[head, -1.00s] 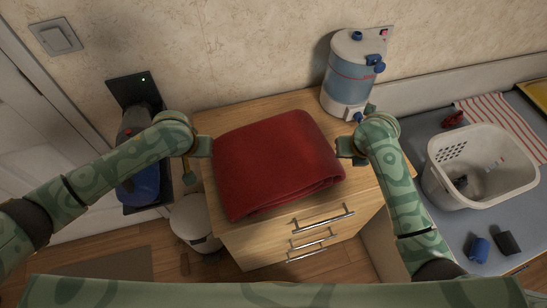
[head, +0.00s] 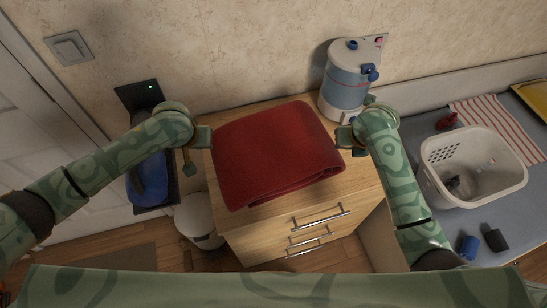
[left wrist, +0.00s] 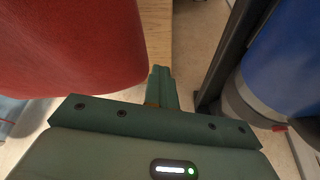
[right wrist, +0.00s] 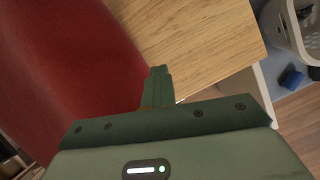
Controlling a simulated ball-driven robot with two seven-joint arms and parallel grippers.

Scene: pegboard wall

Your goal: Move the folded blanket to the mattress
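The red folded blanket (head: 275,153) is over the top of the wooden dresser (head: 360,185); whether it rests there or is slightly raised is hard to tell. My left gripper (head: 204,137) is at its left side and my right gripper (head: 346,138) at its right side, with the blanket between them. In the left wrist view the blanket (left wrist: 70,45) is close on the left of shut fingers (left wrist: 160,85). In the right wrist view the blanket (right wrist: 65,70) is left of shut fingers (right wrist: 157,87). No blanket cloth shows between either pair of fingers. No mattress is visible.
At right, a counter holds a white basket (head: 450,190) and a striped cloth (head: 490,120). A blue container (head: 148,180) and a white bin (head: 198,218) are left of the dresser.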

